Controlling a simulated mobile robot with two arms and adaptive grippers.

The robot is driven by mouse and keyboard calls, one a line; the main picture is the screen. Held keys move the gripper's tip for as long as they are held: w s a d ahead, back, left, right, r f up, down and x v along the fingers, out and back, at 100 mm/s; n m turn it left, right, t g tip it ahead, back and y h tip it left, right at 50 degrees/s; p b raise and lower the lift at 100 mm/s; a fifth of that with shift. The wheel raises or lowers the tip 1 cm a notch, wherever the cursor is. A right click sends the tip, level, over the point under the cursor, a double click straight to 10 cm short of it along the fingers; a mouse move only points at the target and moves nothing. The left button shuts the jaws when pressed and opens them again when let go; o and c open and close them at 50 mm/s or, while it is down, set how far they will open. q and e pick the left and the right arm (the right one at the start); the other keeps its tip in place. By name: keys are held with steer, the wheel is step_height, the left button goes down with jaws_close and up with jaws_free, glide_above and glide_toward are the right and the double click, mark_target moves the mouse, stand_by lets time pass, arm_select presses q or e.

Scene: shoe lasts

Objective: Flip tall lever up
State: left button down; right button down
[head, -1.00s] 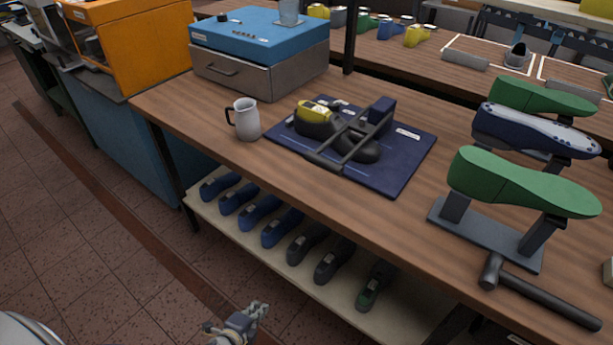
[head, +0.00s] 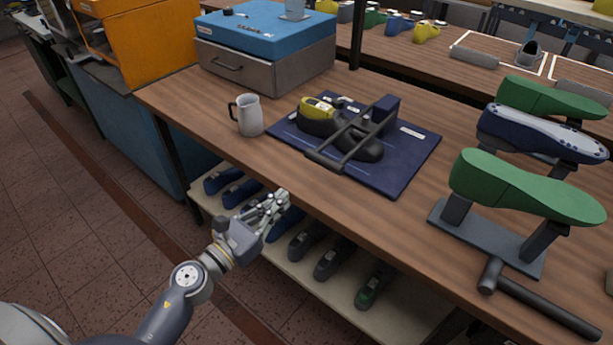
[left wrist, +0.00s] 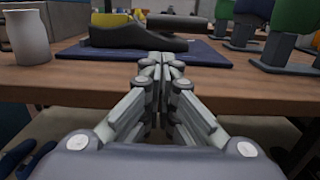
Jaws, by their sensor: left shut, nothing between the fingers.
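A dark lever frame (head: 347,140), two bars with a crossbar at the near end, lies low over a black shoe form (head: 369,150) on a dark blue board (head: 400,178). I cannot tell which part is the tall lever. My left gripper (head: 278,199) is in front of the table edge, apart from the board. In the left wrist view its fingers (left wrist: 160,62) are closed with nothing between them, pointing at the board (left wrist: 215,60). My right gripper is not in view.
A white pitcher (head: 248,115) stands left of the board. Green lasts (head: 530,190) on stands and a hammer (head: 535,300) are at the right. A grey drawer box (head: 270,75) stands behind. Shoes line the lower shelf (head: 400,310). The table front edge lies before my gripper.

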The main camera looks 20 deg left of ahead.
arm_select(q)
steer(key=p+x, duration=0.3)
steer(key=x, duration=0.7)
stand_by(0.4)
